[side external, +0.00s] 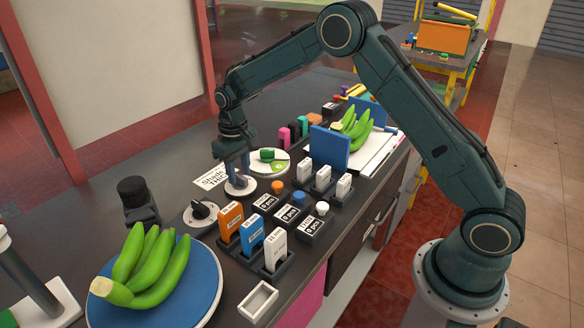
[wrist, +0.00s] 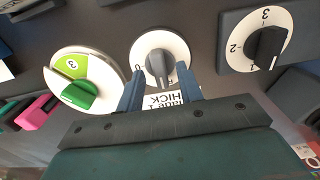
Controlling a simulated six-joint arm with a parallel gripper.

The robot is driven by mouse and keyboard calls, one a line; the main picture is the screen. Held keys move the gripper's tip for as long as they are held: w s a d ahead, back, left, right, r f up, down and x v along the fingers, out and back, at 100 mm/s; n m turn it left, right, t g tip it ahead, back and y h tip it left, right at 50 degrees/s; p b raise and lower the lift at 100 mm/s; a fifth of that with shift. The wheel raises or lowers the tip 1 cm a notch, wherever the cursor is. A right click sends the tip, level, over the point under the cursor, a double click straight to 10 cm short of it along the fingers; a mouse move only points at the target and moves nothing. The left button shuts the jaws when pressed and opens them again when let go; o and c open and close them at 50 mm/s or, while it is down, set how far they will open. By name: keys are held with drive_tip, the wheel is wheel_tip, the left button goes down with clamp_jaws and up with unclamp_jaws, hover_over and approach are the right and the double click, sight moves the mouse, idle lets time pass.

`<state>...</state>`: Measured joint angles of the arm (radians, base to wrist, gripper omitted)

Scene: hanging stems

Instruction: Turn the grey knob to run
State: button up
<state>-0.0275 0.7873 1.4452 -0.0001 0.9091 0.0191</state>
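The grey knob (wrist: 158,62) sits on a round white dial (wrist: 147,44) in the middle of the wrist view. Its pointer ridge runs roughly up and down in that picture. My gripper (wrist: 160,76) is open, with one blue finger on each side of the knob; I cannot tell whether they touch it. In the side view my gripper (side external: 238,178) points down at the white dial (side external: 240,187), and the fingers mostly hide the knob. The dial's markings are mostly unreadable, so I cannot tell which is run.
A green knob (wrist: 80,95) and a black knob (wrist: 268,45) stand on dials either side. A white card (side external: 211,177) lies beside the grey knob's dial. Coloured labelled blocks (side external: 251,236), green bananas (side external: 150,262) and a blue panel (side external: 329,148) stand nearby.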

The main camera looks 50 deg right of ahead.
sight(239, 176)
wheel_tip(239, 176, up, 13)
idle(0.6)
drive_tip(key=shift+r, duration=0.15)
drive_tip(key=s+d+r+t, duration=0.1)
drive_tip(key=s+r+t, duration=0.1)
drive_tip(key=s+r, duration=0.55)
drive_tip(key=s+r+t, duration=0.1)
drive_tip(key=s+r, duration=0.4)
drive_tip(key=s, duration=0.6)
drive_tip(key=s+f+t, duration=0.1)
drive_tip(key=s+f, duration=0.1)
drive_tip(key=s, duration=0.7)
drive_tip(key=s+f+t, duration=0.1)
drive_tip(key=s+f, duration=0.1)
drive_tip(key=s, duration=0.7)
drive_tip(key=shift+d+t, duration=0.25)
drive_tip(key=shift+t, duration=0.05)
